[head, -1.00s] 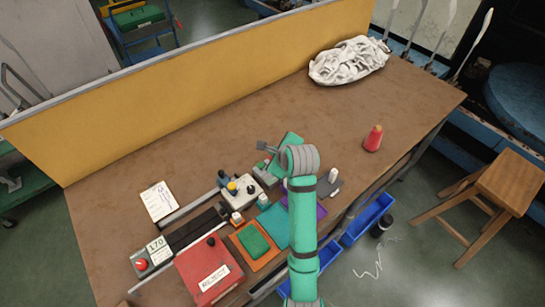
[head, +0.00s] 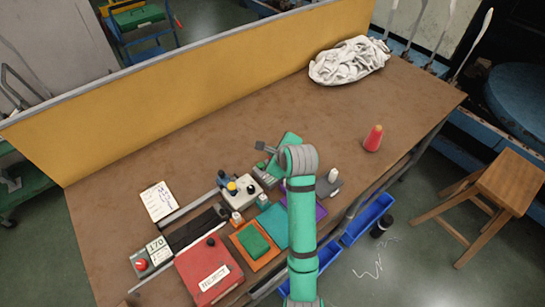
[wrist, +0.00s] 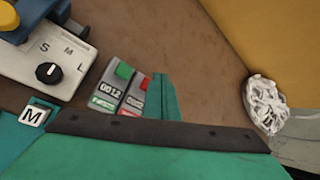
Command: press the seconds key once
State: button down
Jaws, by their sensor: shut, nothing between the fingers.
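In the wrist view two small grey counters stand side by side. The left one reads 0012 and has a green key (wrist: 124,71) and a green label. The right counter (wrist: 132,101) has a red key (wrist: 145,83) and a red label too small to read surely; I take the red key for the seconds key. My gripper (wrist: 161,80) is shut and empty, its teal fingers just right of the red key and partly over that counter's edge. I cannot tell whether they touch it. In the head view the gripper hides part of the counters (head: 257,173).
A size dial (wrist: 49,73) on a pale box is left of the counters, with an M block (wrist: 34,116) nearer. The yellow panel (head: 190,90) borders the bench's back.

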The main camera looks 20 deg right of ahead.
jog(key=shift+d+f, duration=0.15)
jog(key=shift+f, duration=0.25)
jog(key=shift+w+f, duration=0.1)
dwell(0.6)
jog(key=shift+d+f, duration=0.1)
